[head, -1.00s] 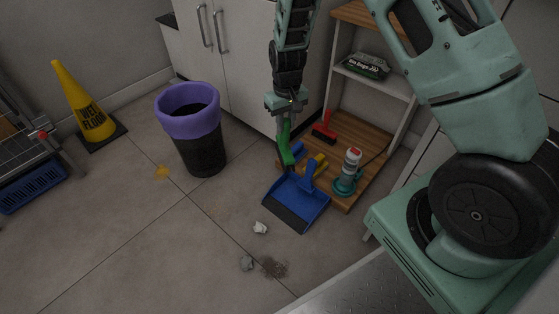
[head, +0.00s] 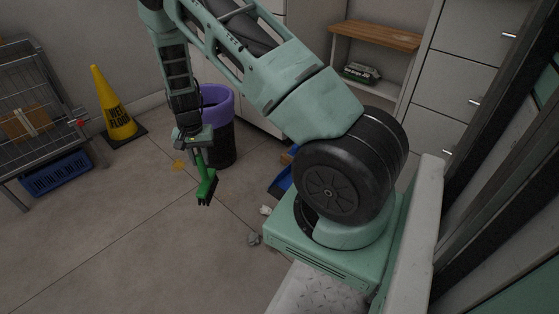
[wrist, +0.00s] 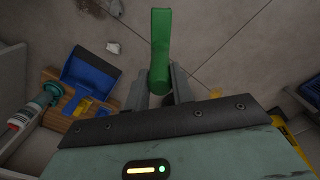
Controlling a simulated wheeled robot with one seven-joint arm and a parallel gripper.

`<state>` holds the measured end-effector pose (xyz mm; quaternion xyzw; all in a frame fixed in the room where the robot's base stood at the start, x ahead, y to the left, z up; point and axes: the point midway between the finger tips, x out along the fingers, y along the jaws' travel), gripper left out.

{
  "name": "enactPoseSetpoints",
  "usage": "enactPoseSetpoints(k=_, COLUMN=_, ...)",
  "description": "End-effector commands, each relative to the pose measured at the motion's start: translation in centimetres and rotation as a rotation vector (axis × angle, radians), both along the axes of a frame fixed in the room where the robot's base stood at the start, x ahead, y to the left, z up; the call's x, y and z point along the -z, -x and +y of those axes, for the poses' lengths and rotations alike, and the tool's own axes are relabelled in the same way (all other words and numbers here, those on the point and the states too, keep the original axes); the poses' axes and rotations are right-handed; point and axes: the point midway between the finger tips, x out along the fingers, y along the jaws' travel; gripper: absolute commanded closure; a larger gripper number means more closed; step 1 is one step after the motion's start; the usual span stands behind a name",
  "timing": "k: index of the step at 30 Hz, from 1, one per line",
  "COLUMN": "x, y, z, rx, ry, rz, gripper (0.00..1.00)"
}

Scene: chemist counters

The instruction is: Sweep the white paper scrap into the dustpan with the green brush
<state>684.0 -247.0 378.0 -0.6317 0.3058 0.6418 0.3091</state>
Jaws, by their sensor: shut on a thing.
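My gripper (head: 194,146) is shut on the green brush (head: 207,186) and holds it bristles down to the left of the dustpan; I cannot tell whether the bristles touch the floor. In the wrist view the brush (wrist: 161,42) points away from the gripper fingers (wrist: 159,88). The white paper scrap (head: 265,210) lies on the floor to the right of the brush. It also shows in the wrist view (wrist: 113,47), near the dustpan's mouth. The blue dustpan (wrist: 91,74) lies open in the wrist view. In the head view my arm hides most of it (head: 281,183).
A grey crumpled scrap (head: 253,239) lies nearer me. A black bin with a purple liner (head: 217,98) stands behind my gripper. A yellow wet-floor cone (head: 118,115) and a wire rack (head: 38,85) stand left. Floor left is clear.

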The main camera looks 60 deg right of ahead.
Motion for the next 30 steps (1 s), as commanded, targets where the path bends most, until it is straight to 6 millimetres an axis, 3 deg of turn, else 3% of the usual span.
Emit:
enactPoseSetpoints(k=1, x=1.6, y=0.7, z=-2.9, rx=0.167, ry=0.002, rz=0.004, gripper=0.99)
enactPoseSetpoints(k=6, x=5.1, y=3.8, z=-11.2, rx=0.774, ry=0.006, rz=0.010, gripper=0.99)
enactPoseSetpoints(k=12, x=9.1, y=9.2, z=-20.0, rx=1.467, ry=0.012, rz=0.012, gripper=0.99)
enactPoseSetpoints(k=15, x=10.6, y=11.9, z=-23.3, rx=1.756, ry=0.016, rz=0.011, gripper=0.99)
enactPoseSetpoints(k=18, x=11.8, y=14.2, z=-25.7, rx=1.975, ry=0.017, rz=0.007, gripper=0.99)
enactPoseSetpoints(k=22, x=12.6, y=16.1, z=-27.4, rx=2.152, ry=0.019, rz=0.006, gripper=0.99)
enactPoseSetpoints(k=26, x=12.8, y=16.7, z=-27.8, rx=2.216, ry=0.019, rz=0.004, gripper=0.99)
enactPoseSetpoints(k=30, x=12.8, y=16.4, z=-26.9, rx=2.220, ry=0.017, rz=0.005, gripper=0.99)
